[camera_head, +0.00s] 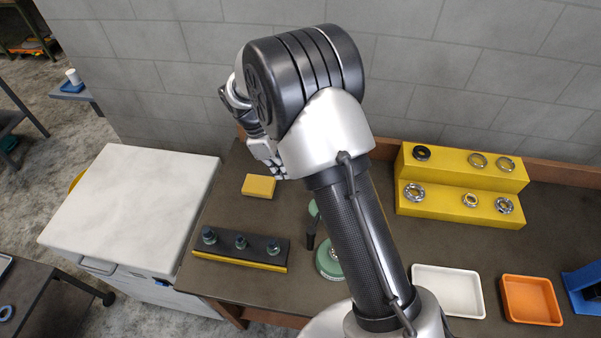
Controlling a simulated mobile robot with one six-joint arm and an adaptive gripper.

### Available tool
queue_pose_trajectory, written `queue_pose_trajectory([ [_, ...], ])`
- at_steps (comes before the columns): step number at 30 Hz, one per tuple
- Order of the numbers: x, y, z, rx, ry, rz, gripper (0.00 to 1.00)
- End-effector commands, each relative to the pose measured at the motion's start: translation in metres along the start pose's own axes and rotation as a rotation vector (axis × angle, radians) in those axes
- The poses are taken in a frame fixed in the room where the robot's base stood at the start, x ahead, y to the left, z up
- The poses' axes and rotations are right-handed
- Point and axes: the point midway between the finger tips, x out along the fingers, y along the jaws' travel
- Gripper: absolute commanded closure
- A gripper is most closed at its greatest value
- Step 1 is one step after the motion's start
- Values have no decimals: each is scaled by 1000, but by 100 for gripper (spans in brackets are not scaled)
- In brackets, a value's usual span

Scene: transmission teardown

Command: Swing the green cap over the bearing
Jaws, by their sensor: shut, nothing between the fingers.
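A pale green piece (313,208), which looks like the cap, shows at the left edge of my forearm, mostly hidden behind it. Below it stands a dark upright piece (311,235). A round green base (328,262) with a pale ring sits on the bench lower down, its right side hidden by my forearm. I cannot make out the bearing or how the cap joins the base. My gripper (277,172) is partly hidden by my arm, up and left of the green pieces. It is shut and empty, and appears apart from them.
A black-and-yellow rack (213,255) with several dark fittings and a yellow block (258,186) lie left on the bench (225,215). A yellow stepped stand (410,170) with several rings, a white tray (447,315) and an orange tray (530,322) are right. A wall stands behind.

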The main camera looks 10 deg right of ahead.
Motion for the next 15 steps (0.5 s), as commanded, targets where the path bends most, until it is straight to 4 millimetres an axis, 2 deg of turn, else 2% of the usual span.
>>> queue_pose_trajectory([
  [15,5,0,-1,-4,-3,-2,100],
])
